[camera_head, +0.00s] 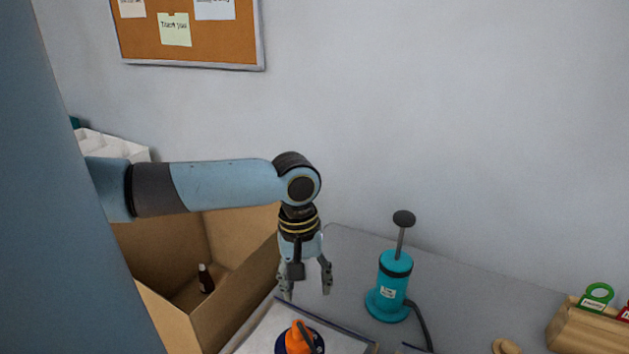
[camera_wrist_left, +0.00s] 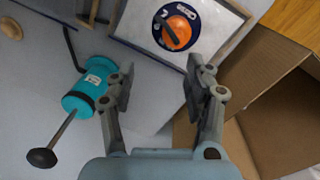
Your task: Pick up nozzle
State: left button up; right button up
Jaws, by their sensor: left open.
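My left gripper (camera_head: 307,294) points down above the table, open and empty, left of the teal pump. Its spread fingers also show in the left wrist view (camera_wrist_left: 162,78). The teal pump (camera_head: 390,287) stands upright with a dark plunger on top; it is also in the wrist view (camera_wrist_left: 87,92). A dark hose (camera_head: 419,322) runs from the pump's base toward the front. I cannot make out a nozzle for certain; the hose's far end is not clear. My right gripper is not in view.
An orange knob on a dark blue disc (camera_wrist_left: 177,29) sits on a pale framed panel (camera_wrist_left: 222,22). An open cardboard box (camera_head: 228,312) stands left, with a dark bottle (camera_head: 206,278) inside. A wooden holder (camera_head: 585,334) with a green tag (camera_head: 597,297) is at right.

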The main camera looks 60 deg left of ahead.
pick_arm(q)
jog(key=f+n+b, duration=0.1)
jog(key=n+b, duration=0.1)
jog(key=b, duration=0.1)
jog(key=s+a+f+n+b, duration=0.1)
jog(key=n+b, duration=0.1)
jog(key=b, duration=0.1)
jog(key=s+a+f+n+b, duration=0.1)
jog(key=f+b, duration=0.1)
jog(key=b, duration=0.2)
jog(key=shift+n+g+y, duration=0.3)
jog(key=shift+n+y, duration=0.1)
jog(key=b, duration=0.2)
send_over(298, 324)
jog(key=f, duration=0.4)
jog(key=shift+s+a+f, duration=0.1)
jog(key=shift+s+f, duration=0.2)
jog(key=shift+w+f+b, duration=0.2)
jog(key=shift+f+b, duration=0.15)
jog(key=shift+f, duration=1.05)
jog(key=shift+w+f+b, duration=0.15)
jog(key=shift+f+b, duration=0.15)
jog(key=shift+f, duration=1.05)
jog(key=shift+c, duration=0.4)
grip_shut()
